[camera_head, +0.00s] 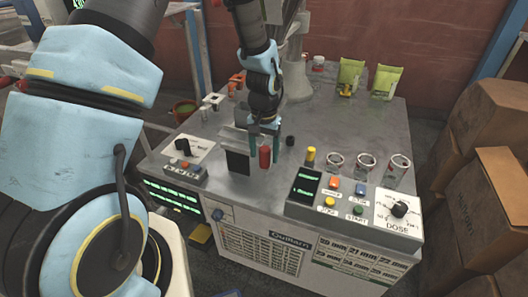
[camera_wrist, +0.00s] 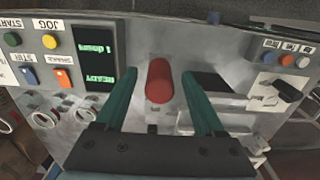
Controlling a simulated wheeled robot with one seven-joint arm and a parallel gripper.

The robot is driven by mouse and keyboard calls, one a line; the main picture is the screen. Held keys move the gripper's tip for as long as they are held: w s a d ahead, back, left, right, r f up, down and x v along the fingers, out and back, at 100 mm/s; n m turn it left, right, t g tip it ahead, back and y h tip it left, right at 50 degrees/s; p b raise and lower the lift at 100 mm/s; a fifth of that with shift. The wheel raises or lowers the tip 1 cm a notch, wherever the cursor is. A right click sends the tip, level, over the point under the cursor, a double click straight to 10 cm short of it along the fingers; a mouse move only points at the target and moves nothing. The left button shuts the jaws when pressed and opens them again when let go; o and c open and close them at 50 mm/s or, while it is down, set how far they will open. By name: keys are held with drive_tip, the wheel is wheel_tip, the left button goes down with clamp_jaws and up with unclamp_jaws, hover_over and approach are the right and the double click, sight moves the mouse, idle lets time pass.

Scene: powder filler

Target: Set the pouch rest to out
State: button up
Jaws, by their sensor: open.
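A red upright handle or knob (camera_head: 265,157) stands on the grey machine top near its front edge. In the wrist view the red handle (camera_wrist: 160,80) lies between the two teal fingers of my gripper (camera_wrist: 158,92), with a gap on both sides. My gripper (camera_head: 265,141) points down over it, fingers open and apart from it. A dark flat plate (camera_head: 238,162) is just left of the handle; the wrist view also shows the dark plate (camera_wrist: 212,86). No label names the pouch rest, and I cannot tell whether the handle or plate belongs to it. The handle's base is partly hidden.
A control panel (camera_head: 335,203) with a display and coloured buttons is to the right, beside a dose dial (camera_head: 400,209). Several glass jars (camera_head: 367,165) stand behind it. Another dial (camera_head: 183,146) is at the left. Green pouches (camera_head: 386,82) stand at the back; boxes (camera_head: 490,190) are far right.

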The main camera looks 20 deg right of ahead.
drive_tip(key=shift+r, duration=0.1)
wheel_tip(320, 180, up, 11)
drive_tip(key=shift+f+b, duration=0.2)
drive_tip(key=shift+b, duration=0.65)
drive_tip(key=s+a+r+n, duration=0.1)
drive_tip(key=a+r+n, duration=0.1)
drive_tip(key=a, duration=1.2)
drive_tip(key=s+a+r+n+t, duration=0.1)
drive_tip(key=a+n, duration=0.4)
drive_tip(key=a, duration=1)
drive_tip(key=shift+s+r+t, duration=0.3)
drive_tip(key=shift+s+r, duration=0.05)
drive_tip(key=shift+r, duration=0.5)
drive_tip(key=shift+d, duration=0.1)
